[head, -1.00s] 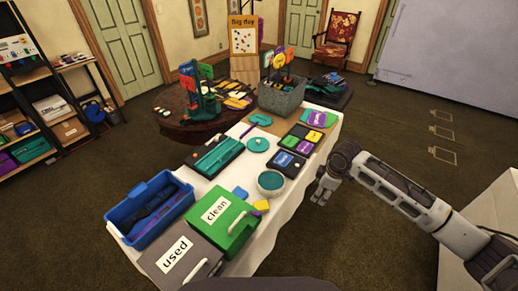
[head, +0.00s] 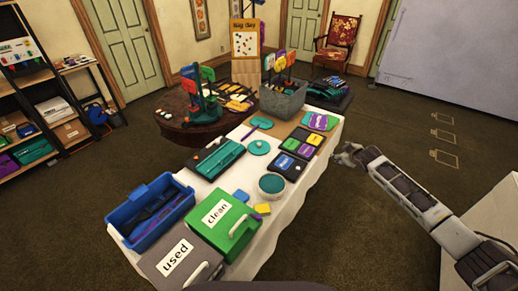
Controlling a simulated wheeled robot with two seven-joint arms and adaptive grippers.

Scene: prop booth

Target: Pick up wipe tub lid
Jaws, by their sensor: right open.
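A flat round teal lid (head: 259,147) lies on the white-covered table (head: 246,182), about midway along it. A round tub (head: 271,186) with a pale wall and a teal top area stands nearer to me. My right gripper (head: 344,157) is open and empty, just off the table's right edge and apart from the lid, with black panels between them. My left gripper is not in view.
A green "clean" box (head: 238,229), a grey "used" box (head: 152,257) and a blue bin (head: 135,229) fill the near end. A teal case (head: 221,161) lies left of the lid, coloured panels (head: 306,140) right. A grey basket (head: 284,103) stands behind.

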